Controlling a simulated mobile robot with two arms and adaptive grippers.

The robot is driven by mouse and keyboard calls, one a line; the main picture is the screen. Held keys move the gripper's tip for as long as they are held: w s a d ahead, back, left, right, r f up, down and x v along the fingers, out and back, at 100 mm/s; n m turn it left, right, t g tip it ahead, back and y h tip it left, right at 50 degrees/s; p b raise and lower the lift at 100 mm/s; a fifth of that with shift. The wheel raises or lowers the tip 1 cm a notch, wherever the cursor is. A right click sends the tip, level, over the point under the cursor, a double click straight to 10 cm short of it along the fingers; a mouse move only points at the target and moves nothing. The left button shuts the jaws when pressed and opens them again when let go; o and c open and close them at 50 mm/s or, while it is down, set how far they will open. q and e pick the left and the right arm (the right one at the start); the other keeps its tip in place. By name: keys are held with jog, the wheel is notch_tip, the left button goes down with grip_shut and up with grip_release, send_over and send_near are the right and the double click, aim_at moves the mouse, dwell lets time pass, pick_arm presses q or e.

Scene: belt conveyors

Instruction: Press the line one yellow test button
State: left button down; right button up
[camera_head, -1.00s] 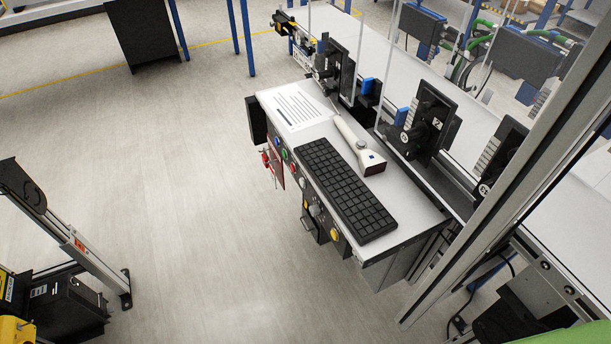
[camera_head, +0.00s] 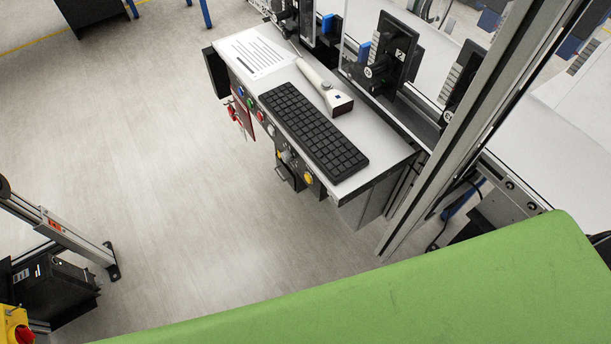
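A yellow round button (camera_head: 308,177) sits on the front panel of the white-topped workstation (camera_head: 365,186), near the panel's right end. Blue (camera_head: 240,91), green (camera_head: 250,103) and red (camera_head: 260,116) buttons sit in the same row farther left. No label reading line one is legible. Neither of my grippers is in view, and nothing visible touches the yellow button.
A black keyboard (camera_head: 313,130), a handheld scanner (camera_head: 325,91) and a paper sheet (camera_head: 258,53) lie on the worktop. A metal post (camera_head: 480,115) stands to the right. A large green surface (camera_head: 420,285) fills the bottom right. Floor (camera_head: 150,180) left of the workstation is clear.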

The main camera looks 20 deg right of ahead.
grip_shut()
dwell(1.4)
